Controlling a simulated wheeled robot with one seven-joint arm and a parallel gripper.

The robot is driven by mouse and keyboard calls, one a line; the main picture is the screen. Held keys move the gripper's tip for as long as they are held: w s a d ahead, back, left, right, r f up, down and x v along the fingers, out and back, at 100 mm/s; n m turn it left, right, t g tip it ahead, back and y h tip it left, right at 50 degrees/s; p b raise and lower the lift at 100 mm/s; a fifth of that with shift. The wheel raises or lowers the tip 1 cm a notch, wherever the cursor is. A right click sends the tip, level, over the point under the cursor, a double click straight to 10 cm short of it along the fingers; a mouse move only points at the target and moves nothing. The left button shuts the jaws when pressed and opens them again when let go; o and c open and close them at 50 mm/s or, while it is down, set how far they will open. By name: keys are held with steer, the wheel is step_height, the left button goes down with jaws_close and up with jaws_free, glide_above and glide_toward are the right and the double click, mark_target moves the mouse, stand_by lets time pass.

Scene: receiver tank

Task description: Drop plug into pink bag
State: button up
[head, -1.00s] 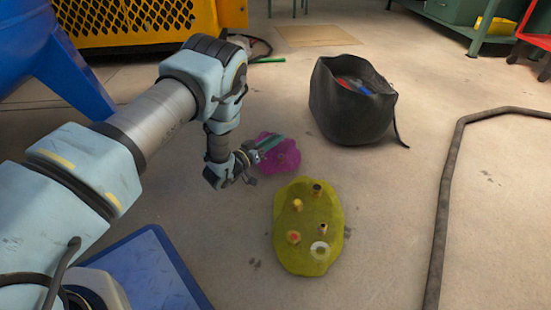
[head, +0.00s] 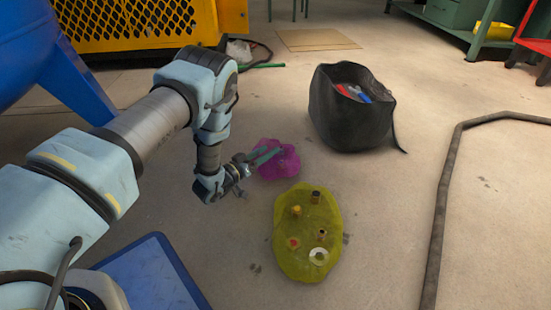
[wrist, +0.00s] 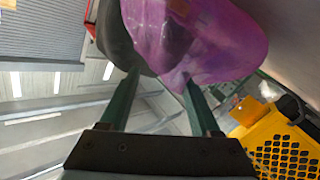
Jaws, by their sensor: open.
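The pink bag (head: 285,166) lies on the floor beyond the yellow-green mat, crumpled and see-through; in the wrist view it (wrist: 215,45) fills the top, just past my fingertips. My gripper (head: 268,156) is open at the bag's left side, its fingers reaching towards it. In the wrist view the gripper (wrist: 162,85) shows its two green fingers apart, with nothing clearly held between them. Darker shapes show through the bag's film, but I cannot tell what they are. I cannot pick out the plug with certainty.
The yellow-green mat (head: 290,262) holds several small parts, including a white ring (head: 319,256). A black bag (head: 345,122) with red and blue items stands behind right. A dark hose (head: 443,190) runs along the right.

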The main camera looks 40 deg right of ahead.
steer(key=a+p, duration=0.2)
steer(key=a, duration=0.5)
steer(key=shift+s+p, duration=0.3)
steer(key=shift+p, duration=0.05)
